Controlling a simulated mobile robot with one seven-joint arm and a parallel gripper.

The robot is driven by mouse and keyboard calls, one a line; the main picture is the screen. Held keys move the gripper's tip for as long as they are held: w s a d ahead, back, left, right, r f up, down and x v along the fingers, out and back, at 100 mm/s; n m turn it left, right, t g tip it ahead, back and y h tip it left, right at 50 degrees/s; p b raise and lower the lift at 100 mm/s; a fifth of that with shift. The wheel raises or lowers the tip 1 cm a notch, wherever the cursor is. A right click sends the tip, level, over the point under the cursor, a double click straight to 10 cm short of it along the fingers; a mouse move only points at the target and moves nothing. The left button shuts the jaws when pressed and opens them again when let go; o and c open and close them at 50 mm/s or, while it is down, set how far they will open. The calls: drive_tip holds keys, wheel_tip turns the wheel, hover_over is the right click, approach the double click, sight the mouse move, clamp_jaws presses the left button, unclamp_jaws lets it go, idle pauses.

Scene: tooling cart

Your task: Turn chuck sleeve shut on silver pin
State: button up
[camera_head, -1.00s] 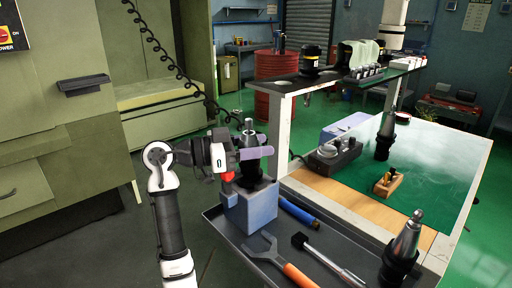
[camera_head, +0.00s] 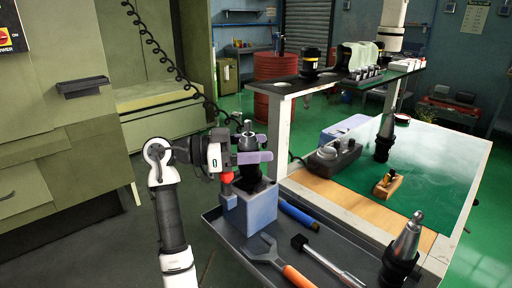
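A black chuck (camera_head: 248,179) stands upright in a blue-grey block (camera_head: 257,208) on the cart's lower tray. A silver pin (camera_head: 247,125) stands up at its top. My gripper (camera_head: 258,149) reaches in from the left at the height of the chuck's upper sleeve (camera_head: 246,143). One lilac finger lies in front of the sleeve and the other shows behind it on the right. Whether the fingers press on the sleeve cannot be seen. The gap between pin and sleeve is too small to make out.
The grey tray (camera_head: 226,232) also holds an orange-handled wrench (camera_head: 264,251), a blue-handled tool (camera_head: 298,214), a hammer-like tool (camera_head: 327,261) and a tool holder (camera_head: 401,253). The tabletop (camera_head: 440,160) lies to the right. A coiled cable (camera_head: 168,62) hangs behind my arm.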

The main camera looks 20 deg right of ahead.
drive_tip(key=b+v, duration=0.2)
drive_tip(key=v, duration=1.2)
